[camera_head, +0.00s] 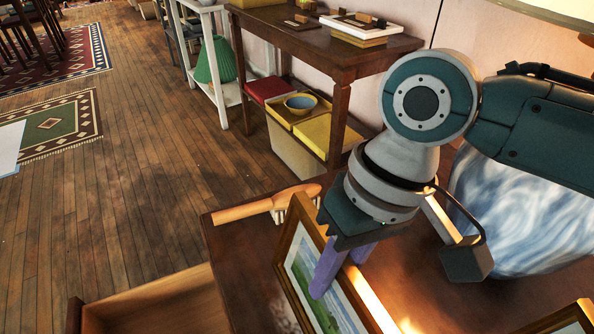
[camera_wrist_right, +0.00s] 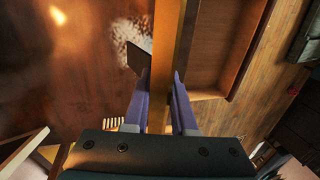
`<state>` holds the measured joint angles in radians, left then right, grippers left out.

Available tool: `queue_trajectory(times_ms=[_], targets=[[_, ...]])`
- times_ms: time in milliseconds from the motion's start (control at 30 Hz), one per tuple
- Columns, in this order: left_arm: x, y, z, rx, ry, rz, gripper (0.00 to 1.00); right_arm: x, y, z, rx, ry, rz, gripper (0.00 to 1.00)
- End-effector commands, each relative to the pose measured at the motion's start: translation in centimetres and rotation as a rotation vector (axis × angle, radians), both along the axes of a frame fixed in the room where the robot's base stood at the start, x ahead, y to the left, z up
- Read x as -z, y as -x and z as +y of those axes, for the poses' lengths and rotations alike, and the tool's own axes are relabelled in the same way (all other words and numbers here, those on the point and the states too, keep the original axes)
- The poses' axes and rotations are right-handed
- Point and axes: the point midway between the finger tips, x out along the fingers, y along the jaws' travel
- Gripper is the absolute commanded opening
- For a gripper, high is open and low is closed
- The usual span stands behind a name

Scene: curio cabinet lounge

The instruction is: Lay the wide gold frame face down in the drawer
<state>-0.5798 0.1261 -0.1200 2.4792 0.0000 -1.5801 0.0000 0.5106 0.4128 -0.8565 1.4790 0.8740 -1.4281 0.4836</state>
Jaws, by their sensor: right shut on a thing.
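The wide gold frame (camera_head: 296,252), with a landscape picture in it, is upright and somewhat tilted over the brown cabinet top (camera_head: 236,238). My right gripper (camera_head: 345,262) is shut on its edge, one purple finger in front of the picture and the other behind. In the right wrist view the frame (camera_wrist_right: 166,45) is a narrow gold bar between the fingers (camera_wrist_right: 162,80). I cannot tell whether its lower edge touches the top. The drawer (camera_head: 165,300) is pulled open at the lower left; it also shows in the wrist view (camera_wrist_right: 228,50). My left gripper is out of view.
A wooden-handled brush (camera_head: 262,206) lies along the cabinet's back edge. A large blue-and-white swirled vessel (camera_head: 525,215) stands at the right. Part of another gold frame (camera_head: 568,318) shows at the lower right. A side table (camera_head: 335,55) stands behind, with open wooden floor to the left.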

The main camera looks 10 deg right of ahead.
Motion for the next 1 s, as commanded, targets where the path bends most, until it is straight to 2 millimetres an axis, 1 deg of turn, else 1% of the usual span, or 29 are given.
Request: queue_trajectory(times_ms=[33,100,200,300,400,500,600,733,967,1000], targets=[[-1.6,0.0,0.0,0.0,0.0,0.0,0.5,-2.6,-0.1,0.1,-0.002,-0.003,-0.006,0.0],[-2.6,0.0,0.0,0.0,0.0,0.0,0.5,-4.9,-0.1,0.1,-0.002,-0.003,-0.006,0.0],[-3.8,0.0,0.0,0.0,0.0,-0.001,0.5,-8.0,-0.2,0.0,-0.002,-0.003,-0.007,0.0],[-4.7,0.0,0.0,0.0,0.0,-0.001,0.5,-10.6,-0.1,0.1,-0.003,-0.003,-0.005,0.0],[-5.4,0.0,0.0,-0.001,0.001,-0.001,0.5,-12.8,-0.1,0.1,-0.002,-0.002,-0.005,0.0],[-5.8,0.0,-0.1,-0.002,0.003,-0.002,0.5,-14.3,-0.1,0.1,-0.001,-0.003,-0.003,0.0],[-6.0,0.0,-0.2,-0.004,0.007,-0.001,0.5,-15.2,-0.1,0.0,0.0,-0.002,-0.003,0.0],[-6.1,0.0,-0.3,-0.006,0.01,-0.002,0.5,-15.7,0.0,0.0,0.0,-0.001,-0.002,0.0],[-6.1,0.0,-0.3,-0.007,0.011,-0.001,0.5,-15.7,0.0,0.0,0.0,-0.001,-0.001,0.0],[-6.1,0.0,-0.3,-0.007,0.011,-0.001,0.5,-15.7,0.0,0.0,0.0,-0.001,-0.001,0.23]])
